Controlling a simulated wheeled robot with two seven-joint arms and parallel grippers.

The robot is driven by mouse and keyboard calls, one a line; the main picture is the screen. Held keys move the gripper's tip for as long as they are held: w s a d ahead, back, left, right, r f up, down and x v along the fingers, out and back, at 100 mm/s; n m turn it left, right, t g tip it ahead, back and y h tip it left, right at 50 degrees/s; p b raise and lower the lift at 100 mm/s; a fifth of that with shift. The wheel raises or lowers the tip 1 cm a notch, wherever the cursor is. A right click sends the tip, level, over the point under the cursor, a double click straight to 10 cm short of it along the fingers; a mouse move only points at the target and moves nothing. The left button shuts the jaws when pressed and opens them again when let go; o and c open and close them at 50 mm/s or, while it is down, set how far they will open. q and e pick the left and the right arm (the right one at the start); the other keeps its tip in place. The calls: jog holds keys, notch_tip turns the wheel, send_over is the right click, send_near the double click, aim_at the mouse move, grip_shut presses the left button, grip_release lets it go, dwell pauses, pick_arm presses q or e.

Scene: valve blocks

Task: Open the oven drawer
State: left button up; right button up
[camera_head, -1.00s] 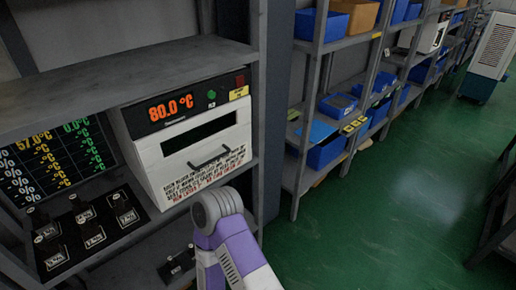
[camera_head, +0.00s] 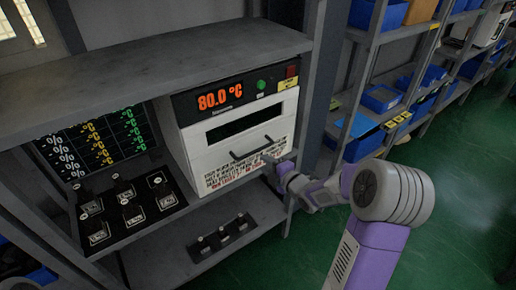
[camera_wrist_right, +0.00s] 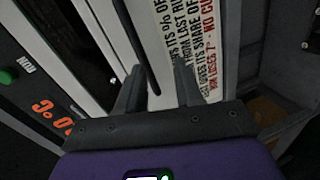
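The oven (camera_head: 240,130) is a white box on the shelf with a dark top panel reading 80.0 °C in orange. Its white front drawer (camera_head: 212,170) looks shut and carries a dark bar handle (camera_head: 240,154). My right gripper (camera_head: 268,158) is at the right end of the handle. In the right wrist view, my right gripper (camera_wrist_right: 158,85) has its two fingers apart. The dark handle (camera_wrist_right: 138,45) reaches down into the gap between them; I cannot tell whether they touch it. My left gripper is not in view.
Valve blocks (camera_head: 130,212) stand on the shelf left of the oven, before a dark readout screen (camera_head: 95,145). A shelf post (camera_head: 308,130) stands right of the oven. Green floor is clear at right.

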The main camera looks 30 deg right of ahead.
aim_at(258, 149)
jog(key=shift+n+t, duration=0.3)
jog(key=shift+n, duration=0.5)
jog(key=w, duration=0.7)
jog(key=shift+w+d+r, duration=0.15)
jog(key=shift+d+r, duration=0.05)
jog(key=shift+r, duration=0.2)
jog(key=shift+c, duration=0.4)
grip_shut()
